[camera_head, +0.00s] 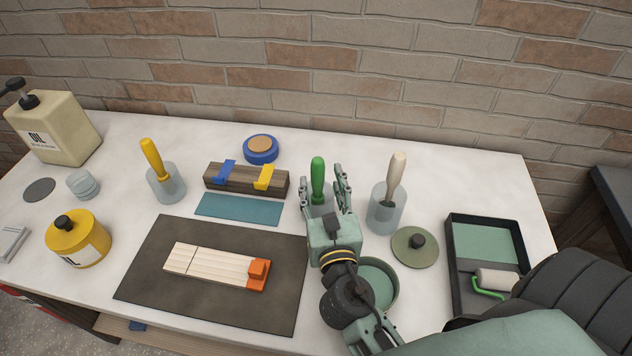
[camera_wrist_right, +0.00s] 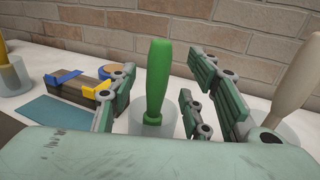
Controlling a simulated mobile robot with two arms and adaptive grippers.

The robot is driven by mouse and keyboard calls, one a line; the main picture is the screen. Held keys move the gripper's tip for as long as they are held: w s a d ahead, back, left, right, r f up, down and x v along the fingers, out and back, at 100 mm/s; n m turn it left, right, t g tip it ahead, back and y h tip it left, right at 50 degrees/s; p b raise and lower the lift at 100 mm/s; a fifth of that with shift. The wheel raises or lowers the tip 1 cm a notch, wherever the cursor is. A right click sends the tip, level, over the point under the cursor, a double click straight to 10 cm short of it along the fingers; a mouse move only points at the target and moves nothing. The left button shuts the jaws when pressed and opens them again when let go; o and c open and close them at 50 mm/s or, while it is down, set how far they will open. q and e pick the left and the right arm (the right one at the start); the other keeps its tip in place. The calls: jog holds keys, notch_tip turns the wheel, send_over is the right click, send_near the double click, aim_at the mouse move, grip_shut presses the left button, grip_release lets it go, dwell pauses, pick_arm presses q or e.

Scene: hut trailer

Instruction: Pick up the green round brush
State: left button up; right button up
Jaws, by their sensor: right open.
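The green round brush (camera_head: 318,180) stands handle-up in a clear glass jar on the white table, leaning only slightly. Its green handle also shows large in the right wrist view (camera_wrist_right: 157,78). The brush's lower end is hidden behind my right gripper and in the jar (camera_wrist_right: 150,122). My right gripper (camera_head: 325,190) is open, with its fingers on either side of the handle; in the wrist view the handle is nearer the left finger. I cannot tell whether any finger touches it. My left gripper is not in view.
A jar with a cream-handled brush (camera_head: 396,175) stands close to the right of my right gripper. A green bowl (camera_head: 378,284) sits under my right arm, with a round lid (camera_head: 415,246) and a paint tray (camera_head: 455,285) to the right. A wooden block (camera_head: 235,180) with clips lies left.

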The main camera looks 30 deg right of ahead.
aim_at(319, 177)
jog(key=p+x, duration=0.1)
jog(key=x, duration=0.3)
jog(key=shift+w, duration=0.3)
jog(key=shift+c, duration=0.3)
grip_shut()
